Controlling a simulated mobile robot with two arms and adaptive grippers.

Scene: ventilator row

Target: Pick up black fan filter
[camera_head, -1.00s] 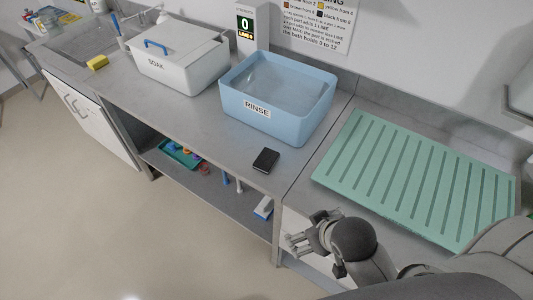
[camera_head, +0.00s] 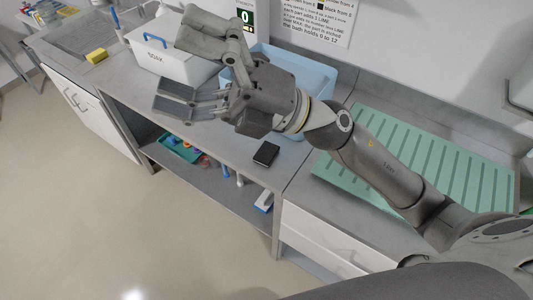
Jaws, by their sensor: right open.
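The black fan filter (camera_head: 265,153) is a small dark flat block lying on the grey counter, in front of the blue basin and near the counter's front edge. My right gripper (camera_head: 185,70) is open and empty. Its arm comes in from the right, and the gripper is up and to the left of the filter, apart from it, in front of the soak and rinse tubs. Nothing covers the filter. My left gripper is not in view.
The white SOAK box (camera_head: 155,62) and blue RINSE basin (camera_head: 318,74) stand at the back, partly hidden by my right arm. A green ribbed mat (camera_head: 335,178) lies at right. A green tray (camera_head: 171,149) sits on the shelf below. A yellow sponge (camera_head: 96,56) lies at left.

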